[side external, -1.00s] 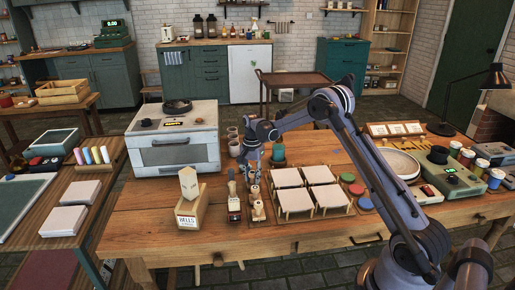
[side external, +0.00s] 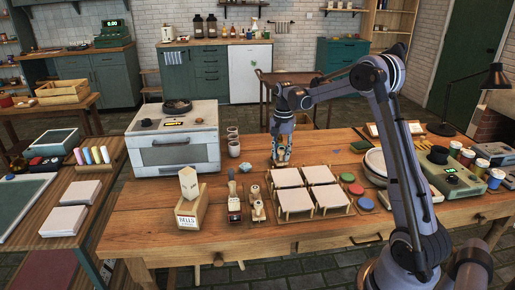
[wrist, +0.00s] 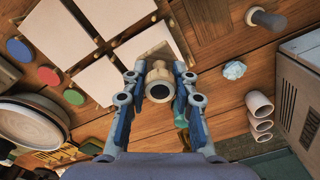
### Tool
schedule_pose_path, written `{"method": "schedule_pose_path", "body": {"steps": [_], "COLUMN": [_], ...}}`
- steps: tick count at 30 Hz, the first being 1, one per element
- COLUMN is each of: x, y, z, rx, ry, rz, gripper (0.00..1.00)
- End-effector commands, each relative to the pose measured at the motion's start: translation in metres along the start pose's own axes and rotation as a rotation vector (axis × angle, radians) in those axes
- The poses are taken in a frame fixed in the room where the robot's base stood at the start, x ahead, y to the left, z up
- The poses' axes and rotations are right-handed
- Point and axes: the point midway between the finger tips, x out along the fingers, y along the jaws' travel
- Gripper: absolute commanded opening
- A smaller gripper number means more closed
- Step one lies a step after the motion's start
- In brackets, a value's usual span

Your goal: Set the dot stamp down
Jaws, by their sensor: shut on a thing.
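My gripper (wrist: 160,88) is shut on the dot stamp (wrist: 155,68), a cream, rounded piece with a dark round end facing the wrist camera. In the side external view my gripper (side external: 281,162) points down, low over the table just behind the left back corner of the tile rack. The stamp is hard to make out there, and I cannot tell whether it touches the table. A teal object (wrist: 182,125) shows partly behind the right finger in the wrist view.
White square tiles (side external: 287,178) lie on a rack to the right and front. Other cream stamps (side external: 258,209) stand left of it. A crumpled pale blue piece (side external: 245,167), grey cups (side external: 234,148) and an oven (side external: 172,150) are to the left. Coloured discs (side external: 356,189) lie right.

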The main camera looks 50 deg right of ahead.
Motion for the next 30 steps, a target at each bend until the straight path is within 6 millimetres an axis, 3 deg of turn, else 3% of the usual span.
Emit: {"method": "schedule_pose_path", "body": {"steps": [5,9,15,18,25,30], "x": [-0.024,-0.046,-0.071,-0.079,-0.084,-0.062], "y": [-0.031,-0.051,-0.061,-0.061,-0.058,-0.054], "z": [0.062,0.128,0.21,0.238,0.267,0.27], "rx": [-0.232,-0.476,-0.788,-0.899,-1.02,-1.067], "ry": [-0.001,0.0,0.0,0.0,0.0,0.0], "rz": [0.0,0.0,0.0,0.0,0.0,0.0], "gripper": [0.0,0.0,0.0,0.0,0.0,0.0]}}
